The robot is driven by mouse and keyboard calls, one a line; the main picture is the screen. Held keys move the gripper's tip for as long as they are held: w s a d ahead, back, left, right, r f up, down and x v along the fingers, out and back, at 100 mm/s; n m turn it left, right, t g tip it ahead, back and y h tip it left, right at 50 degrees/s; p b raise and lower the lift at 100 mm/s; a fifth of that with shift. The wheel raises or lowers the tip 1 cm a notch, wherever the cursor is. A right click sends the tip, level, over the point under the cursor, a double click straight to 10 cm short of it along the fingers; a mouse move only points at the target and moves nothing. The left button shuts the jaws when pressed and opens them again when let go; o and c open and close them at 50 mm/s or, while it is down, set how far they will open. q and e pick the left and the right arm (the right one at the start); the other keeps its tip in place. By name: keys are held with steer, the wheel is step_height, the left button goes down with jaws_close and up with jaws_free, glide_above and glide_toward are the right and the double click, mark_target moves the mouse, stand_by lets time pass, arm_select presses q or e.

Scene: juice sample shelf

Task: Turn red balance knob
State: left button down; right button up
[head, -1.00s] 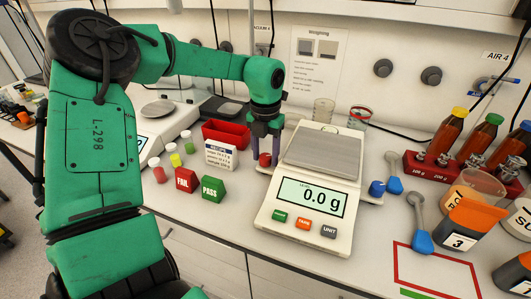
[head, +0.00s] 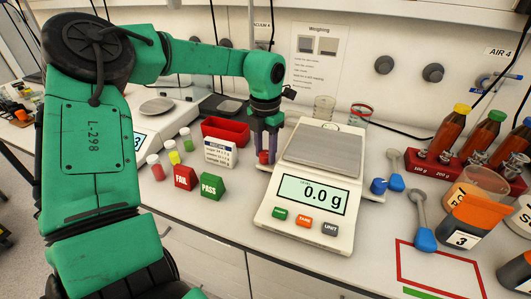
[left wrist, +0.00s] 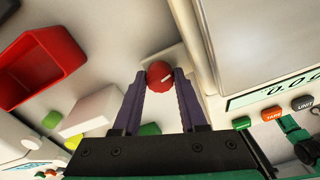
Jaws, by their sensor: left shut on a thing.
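The red balance knob (head: 264,157) sits at the left side of the balance (head: 310,210), whose display reads 0.0 g. My left gripper (head: 266,150) points down at the knob, with its two purple fingers on either side of it. In the left wrist view the red knob (left wrist: 160,74), with a small white mark on it, lies between the fingertips of the left gripper (left wrist: 160,78). The fingers are shut on it. A blue knob (head: 378,186) is on the balance's right side. My right gripper is not in view.
FAIL (head: 185,177) and PASS (head: 211,186) blocks and small sample vials (head: 173,152) are further left. Spoons (head: 424,235), a red bottle rack (head: 455,173) and an orange-topped container (head: 463,225) are right of the balance.

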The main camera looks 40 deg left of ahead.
arm_select(q)
steer(key=m, duration=0.4)
steer(key=shift+b, duration=0.3)
steer(key=shift+w+r+m, duration=0.1)
steer(key=shift+m, duration=2.1)
steer(key=c, duration=0.7)
jaws_free()
steer(key=shift+c, duration=0.2)
